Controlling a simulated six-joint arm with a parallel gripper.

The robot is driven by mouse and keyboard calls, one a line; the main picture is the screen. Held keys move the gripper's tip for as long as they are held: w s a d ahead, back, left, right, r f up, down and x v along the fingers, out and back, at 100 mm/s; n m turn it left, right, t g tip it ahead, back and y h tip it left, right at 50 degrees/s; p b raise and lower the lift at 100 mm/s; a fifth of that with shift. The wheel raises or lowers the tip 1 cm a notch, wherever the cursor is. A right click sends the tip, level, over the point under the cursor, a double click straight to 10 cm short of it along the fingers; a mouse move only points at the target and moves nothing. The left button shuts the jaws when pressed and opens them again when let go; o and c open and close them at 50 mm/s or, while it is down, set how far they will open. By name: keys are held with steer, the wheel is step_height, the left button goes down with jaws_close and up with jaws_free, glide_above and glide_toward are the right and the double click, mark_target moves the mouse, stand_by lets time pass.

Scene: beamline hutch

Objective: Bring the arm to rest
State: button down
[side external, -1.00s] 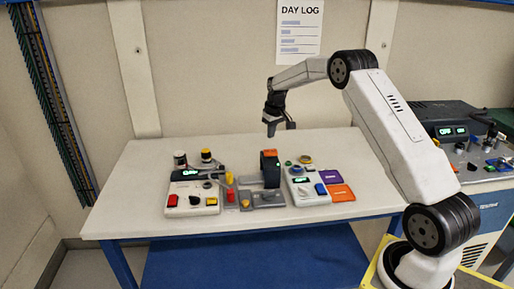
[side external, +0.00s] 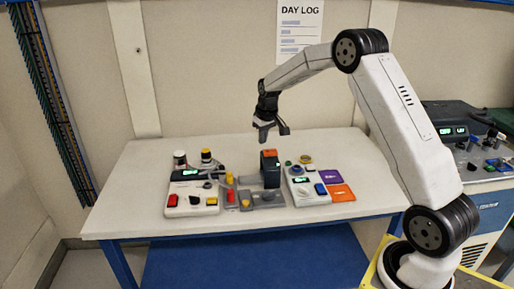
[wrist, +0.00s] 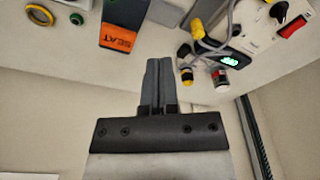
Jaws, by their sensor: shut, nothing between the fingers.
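My gripper (side external: 271,137) is in the air above the table, over the dark block with an orange top (side external: 269,155), and apart from it. In the wrist view its two fingers (wrist: 158,70) lie side by side, shut and empty. The orange end of the block, marked SEAT, shows ahead of the fingers (wrist: 117,38). My arm reaches in from the right, bent at a raised elbow.
A left control box (side external: 192,200) and a right one (side external: 309,190) stand on the white table (side external: 130,205). Purple (side external: 328,176) and orange (side external: 341,192) cards lie at right. A cable runs near the left box. A DAY LOG sheet (side external: 299,35) hangs on the wall behind.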

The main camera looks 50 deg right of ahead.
steer(key=s+a+f+n, duration=0.1)
steer(key=s+a+n, duration=0.1)
steer(key=s+a, duration=2)
steer(key=shift+s+f+t, duration=0.15)
steer(key=shift+s+t, duration=0.25)
steer(key=shift+s, duration=0.5)
steer(key=c, duration=1.3)
jaws_free()
